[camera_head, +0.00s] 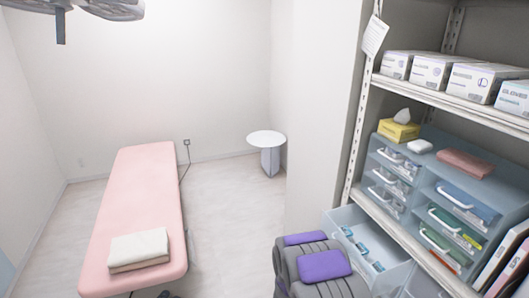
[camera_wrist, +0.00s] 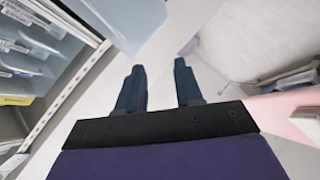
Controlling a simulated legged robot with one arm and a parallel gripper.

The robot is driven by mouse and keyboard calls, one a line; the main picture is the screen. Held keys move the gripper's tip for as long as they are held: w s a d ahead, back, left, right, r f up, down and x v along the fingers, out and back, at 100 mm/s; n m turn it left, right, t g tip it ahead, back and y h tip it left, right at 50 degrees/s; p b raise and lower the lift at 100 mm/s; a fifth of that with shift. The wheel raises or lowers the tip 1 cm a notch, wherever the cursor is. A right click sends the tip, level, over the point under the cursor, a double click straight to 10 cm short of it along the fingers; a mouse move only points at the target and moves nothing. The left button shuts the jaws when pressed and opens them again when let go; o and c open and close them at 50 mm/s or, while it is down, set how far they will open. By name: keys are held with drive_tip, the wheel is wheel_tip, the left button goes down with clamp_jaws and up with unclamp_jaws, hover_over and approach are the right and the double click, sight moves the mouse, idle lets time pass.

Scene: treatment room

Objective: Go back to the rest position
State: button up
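My gripper (camera_wrist: 158,68) shows in the wrist view with its two dark fingers spread apart. Nothing is between them; pale floor shows in the gap. In the head view the purple and grey links of my arm are folded at the bottom, right of centre, and my fingers cannot be made out. An open pale blue drawer (camera_head: 349,226) with several small packets in it stands just right of and beyond these links. A pale blue translucent panel, perhaps this drawer, shows past the fingers in the wrist view (camera_wrist: 125,20).
A metal shelf (camera_head: 470,112) with glove boxes, drawer units and a tissue box (camera_head: 398,130) fills the right side. A pink treatment bed (camera_head: 145,200) with folded towels (camera_head: 139,248) stands left. A round white table (camera_head: 266,138) stands at the back. Floor between is clear.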

drive_tip(key=s+a+r+m+g+y+b, duration=0.1)
drive_tip(key=s+a+r+m+g+y, duration=0.2)
drive_tip(key=s+r, duration=0.45)
drive_tip(key=s+a+r+m+g+y+b, duration=0.1)
drive_tip(key=s+a+r+g+y, duration=0.25)
drive_tip(key=s+r, duration=0.4)
drive_tip(key=s+d+r+m+g, duration=0.1)
drive_tip(key=s+r+g, duration=0.1)
drive_tip(key=s, duration=0.9)
drive_tip(key=s+d+r+m+g+h+b, duration=0.1)
drive_tip(key=s+r+g, duration=0.1)
drive_tip(key=s, duration=0.9)
drive_tip(key=s+d+r+m+g+b, duration=0.1)
drive_tip(key=s+d+r+g, duration=0.1)
drive_tip(key=s, duration=0.9)
wheel_tip(320, 180, up, 2)
drive_tip(key=shift+r+g, duration=0.1)
drive_tip(key=shift+g, duration=0.45)
drive_tip(key=shift+a+h, duration=0.1)
drive_tip(key=shift+h, duration=0.15)
